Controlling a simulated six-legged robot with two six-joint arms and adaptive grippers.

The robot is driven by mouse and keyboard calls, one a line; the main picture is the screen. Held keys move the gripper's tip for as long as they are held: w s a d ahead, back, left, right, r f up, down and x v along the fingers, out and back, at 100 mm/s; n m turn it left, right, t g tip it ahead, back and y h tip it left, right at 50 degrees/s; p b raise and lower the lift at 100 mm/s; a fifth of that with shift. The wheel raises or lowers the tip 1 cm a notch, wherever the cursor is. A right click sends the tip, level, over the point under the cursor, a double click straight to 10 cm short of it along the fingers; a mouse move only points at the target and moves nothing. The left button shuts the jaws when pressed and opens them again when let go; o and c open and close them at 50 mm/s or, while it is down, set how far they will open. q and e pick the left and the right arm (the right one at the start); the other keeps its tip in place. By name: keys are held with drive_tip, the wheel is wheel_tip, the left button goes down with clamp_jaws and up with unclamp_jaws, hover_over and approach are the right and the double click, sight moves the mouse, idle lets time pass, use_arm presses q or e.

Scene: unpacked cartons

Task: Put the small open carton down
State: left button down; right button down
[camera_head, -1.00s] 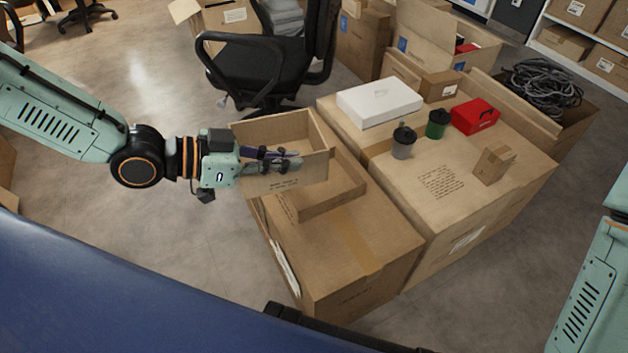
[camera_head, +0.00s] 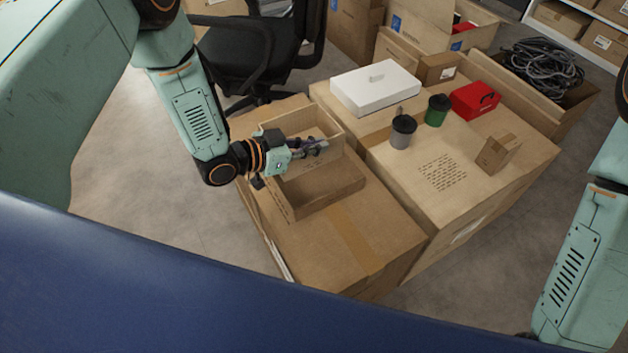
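The small open carton (camera_head: 319,127) is light tan with its open side up. It is over the far part of the big left carton (camera_head: 330,245), just behind and partly overlapping a darker, shallow open carton (camera_head: 330,196). Whether its base touches anything is hidden. My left gripper (camera_head: 318,147) is at the upper edge of its near wall, with the fingers along that wall, and looks shut on it. The fingertips are small and partly blend together. My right arm (camera_head: 585,265) shows at the right edge; its gripper is out of the picture.
A black chair (camera_head: 245,60) stands behind. The big left carton's near top is bare.

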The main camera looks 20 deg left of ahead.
sight(328, 151)
use_arm(q)
drive_tip(key=d, duration=0.1)
drive_tip(key=d+f, duration=0.1)
drive_tip(key=shift+w+d, duration=0.2)
drive_tip(key=shift+d, duration=0.2)
drive_tip(key=shift+d+f, duration=0.15)
drive_tip(key=shift+f, duration=0.25)
wheel_tip(328, 151, down, 10)
drive_tip(key=b, duration=0.4)
drive_tip(key=shift+r+b, duration=0.2)
drive_tip(key=shift+b, duration=0.15)
drive_tip(key=shift+w, duration=0.1)
drive_tip(key=c, duration=2)
unclamp_jaws()
drive_tip(key=shift+f, duration=0.25)
drive_tip(key=o, duration=0.5)
drive_tip(key=shift+r, duration=0.1)
